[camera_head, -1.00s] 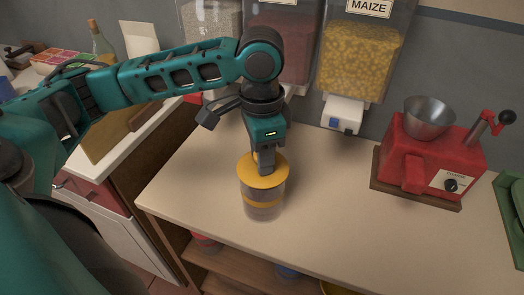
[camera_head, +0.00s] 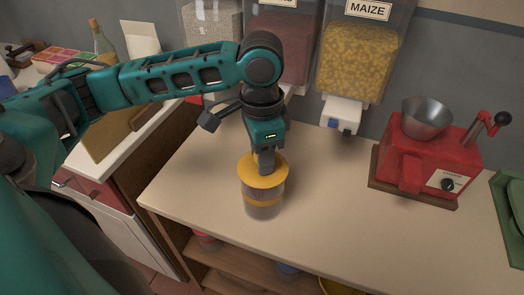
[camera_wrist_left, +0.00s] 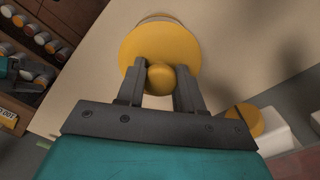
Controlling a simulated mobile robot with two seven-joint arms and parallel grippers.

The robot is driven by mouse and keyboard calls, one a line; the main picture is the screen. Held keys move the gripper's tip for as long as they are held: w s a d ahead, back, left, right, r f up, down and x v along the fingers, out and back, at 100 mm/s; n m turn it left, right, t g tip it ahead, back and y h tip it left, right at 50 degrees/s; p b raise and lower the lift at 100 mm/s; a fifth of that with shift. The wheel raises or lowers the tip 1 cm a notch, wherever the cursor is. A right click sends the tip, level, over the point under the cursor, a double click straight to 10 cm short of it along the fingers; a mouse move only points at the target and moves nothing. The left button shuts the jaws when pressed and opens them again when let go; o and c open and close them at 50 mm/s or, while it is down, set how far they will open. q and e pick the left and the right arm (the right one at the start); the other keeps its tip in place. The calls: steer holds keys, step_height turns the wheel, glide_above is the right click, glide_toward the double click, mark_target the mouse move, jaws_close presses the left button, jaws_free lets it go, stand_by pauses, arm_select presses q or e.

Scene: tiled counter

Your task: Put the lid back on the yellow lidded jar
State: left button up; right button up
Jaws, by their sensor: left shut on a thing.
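The yellow lid (camera_head: 262,171) is at the top of the clear jar with a yellow band (camera_head: 262,199), which stands upright on the counter. My left gripper (camera_head: 265,162) points down from above and is shut on the lid's knob. The left wrist view shows the round knob (camera_wrist_left: 160,79) between the two fingers (camera_wrist_left: 160,88), with the lid's yellow disc (camera_wrist_left: 158,44) around it. The lid looks level over the jar's mouth. I cannot tell whether it is fully seated, as its disc hides the rim. My right gripper is not in view.
A red grinder with a metal bowl (camera_head: 433,160) stands at the right on a wooden base. Dispensers, one labelled MAIZE (camera_head: 358,60), hang on the wall behind. The counter (camera_head: 335,210) between jar and grinder is clear. Its front edge is close to the jar.

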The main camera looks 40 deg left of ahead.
arm_select(q)
steer(key=o, duration=1.1)
steer(key=shift+o, duration=0.4)
steer(key=o, duration=0.4)
steer(key=shift+r, duration=0.1)
steer(key=shift+r+p, duration=1.1)
steer(key=shift+r, duration=2.3)
